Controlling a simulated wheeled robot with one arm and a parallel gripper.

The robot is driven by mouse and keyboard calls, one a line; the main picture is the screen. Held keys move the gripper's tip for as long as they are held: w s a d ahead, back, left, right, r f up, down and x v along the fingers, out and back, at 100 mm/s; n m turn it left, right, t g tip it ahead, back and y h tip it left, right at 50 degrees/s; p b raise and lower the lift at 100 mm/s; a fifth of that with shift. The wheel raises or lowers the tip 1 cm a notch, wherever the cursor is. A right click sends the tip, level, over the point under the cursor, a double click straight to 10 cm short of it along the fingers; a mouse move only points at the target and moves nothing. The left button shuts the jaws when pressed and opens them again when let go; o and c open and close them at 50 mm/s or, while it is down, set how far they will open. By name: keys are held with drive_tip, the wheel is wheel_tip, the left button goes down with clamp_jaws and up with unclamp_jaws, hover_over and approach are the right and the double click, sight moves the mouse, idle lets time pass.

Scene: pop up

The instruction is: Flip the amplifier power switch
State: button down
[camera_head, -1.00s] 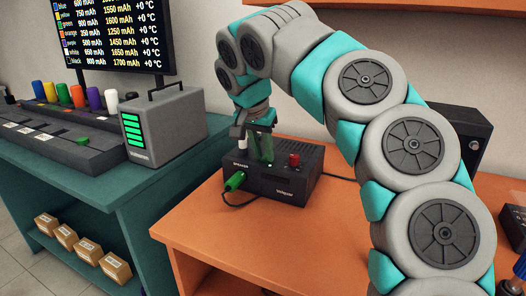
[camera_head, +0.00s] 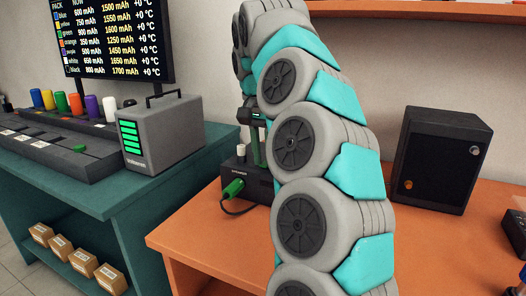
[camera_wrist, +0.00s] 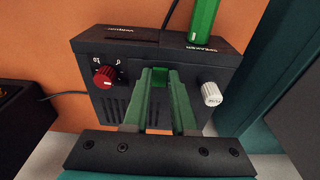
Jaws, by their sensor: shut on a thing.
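The black amplifier (camera_head: 261,190) stands on the orange table; my arm hides its right part in the head view. In the wrist view the amplifier (camera_wrist: 102,47) shows a red dial (camera_wrist: 105,77) at left and a white knob (camera_wrist: 211,94) at right. A green plug (camera_head: 233,187) sits in its speaker socket; it also shows in the wrist view (camera_wrist: 203,20). My gripper (camera_wrist: 160,74) has green fingers reaching down to the amplifier between dial and knob. They are shut on a small green piece (camera_wrist: 159,79). I cannot tell for sure whether it is the power switch.
A black speaker box (camera_head: 437,160) stands on the orange table (camera_head: 215,235) at right. At left, a teal bench holds a grey battery tester (camera_head: 165,133) and a rack with several coloured cells. A screen (camera_head: 110,40) hangs behind it.

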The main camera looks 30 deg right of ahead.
drive_tip(key=shift+d+r+y+p, duration=0.3)
drive_tip(key=shift+p, duration=0.25)
drive_tip(key=shift+a+f+g, duration=0.1)
drive_tip(key=shift+f+g, duration=0.05)
drive_tip(key=shift+g, duration=0.15)
drive_tip(key=c, duration=0.7)
unclamp_jaws()
drive_tip(key=shift+a+f+b, duration=0.1)
drive_tip(key=shift+a+b, duration=0.25)
drive_tip(key=shift+b, duration=0.3)
drive_tip(key=shift+s+f+t+h+b, duration=0.1)
drive_tip(key=shift+f+t+h+b, duration=0.1)
drive_tip(key=shift+t+h+b, duration=0.55)
